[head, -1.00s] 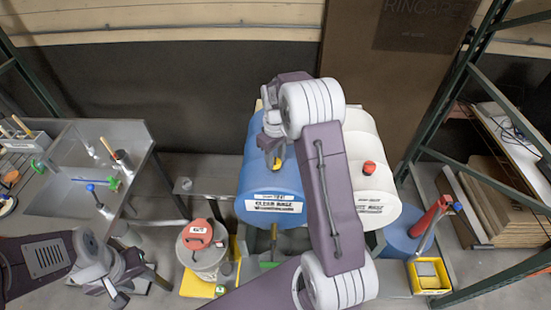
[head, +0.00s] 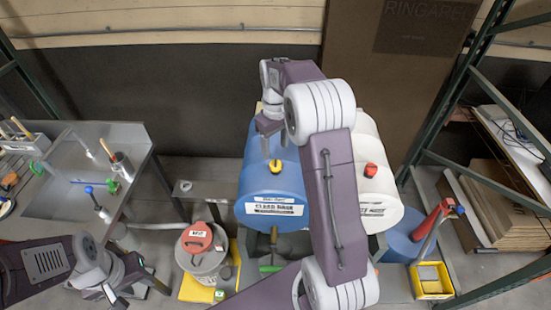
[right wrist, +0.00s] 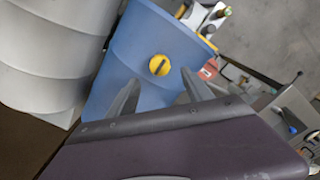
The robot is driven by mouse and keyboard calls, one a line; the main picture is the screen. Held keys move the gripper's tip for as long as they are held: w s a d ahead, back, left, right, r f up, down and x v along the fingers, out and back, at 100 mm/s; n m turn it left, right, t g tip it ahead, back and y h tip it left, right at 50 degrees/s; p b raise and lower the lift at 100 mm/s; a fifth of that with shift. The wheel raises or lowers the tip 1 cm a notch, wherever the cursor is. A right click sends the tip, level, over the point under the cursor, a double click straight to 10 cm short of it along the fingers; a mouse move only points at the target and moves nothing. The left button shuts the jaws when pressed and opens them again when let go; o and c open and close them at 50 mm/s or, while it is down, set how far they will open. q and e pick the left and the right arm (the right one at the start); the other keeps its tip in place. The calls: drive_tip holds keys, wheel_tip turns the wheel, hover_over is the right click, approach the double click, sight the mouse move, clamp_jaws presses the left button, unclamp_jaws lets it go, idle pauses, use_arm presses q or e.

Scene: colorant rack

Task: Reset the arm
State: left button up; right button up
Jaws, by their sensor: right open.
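My right arm rises from the bottom across the middle of the head view. Its gripper (head: 271,146) hangs over the blue drum (head: 262,186), near the drum's yellow cap (head: 275,166). In the right wrist view the two fingers of this gripper (right wrist: 160,92) stand apart with nothing between them but the view of the blue drum (right wrist: 140,60) and its yellow cap (right wrist: 159,65) beyond. My left gripper (head: 118,299) is low at the left of the head view, below the metal table; its fingers are too small and dark to read.
A white drum (head: 385,200) with a red cap lies beside the blue one, partly behind my right arm. A grey can with a red lid (head: 198,238) stands at front left. A metal table (head: 80,190) is at left, green rack posts (head: 440,120) at right.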

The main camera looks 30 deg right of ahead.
wheel_tip(320, 180, up, 2)
drive_tip(key=shift+r, duration=0.1)
idle(0.4)
drive_tip(key=s+a+f+m+t, duration=0.1)
drive_tip(key=s+a+f, duration=0.35)
drive_tip(key=s, duration=0.25)
drive_tip(key=s+a+f+m+t, duration=0.2)
drive_tip(key=s+a+f, duration=0.1)
drive_tip(key=s+a, duration=0.4)
drive_tip(key=s+f+g+b, duration=0.1)
drive_tip(key=s+f+b, duration=0.1)
drive_tip(key=f+b, duration=0.4)
drive_tip(key=s+f+b, duration=0.2)
drive_tip(key=f+b, duration=0.5)
drive_tip(key=f, duration=0.1)
drive_tip(key=shift+s+d+f+g, duration=0.2)
drive_tip(key=shift+s+f+g, duration=0.1)
drive_tip(key=shift+f+g, duration=0.1)
drive_tip(key=shift+w, duration=0.1)
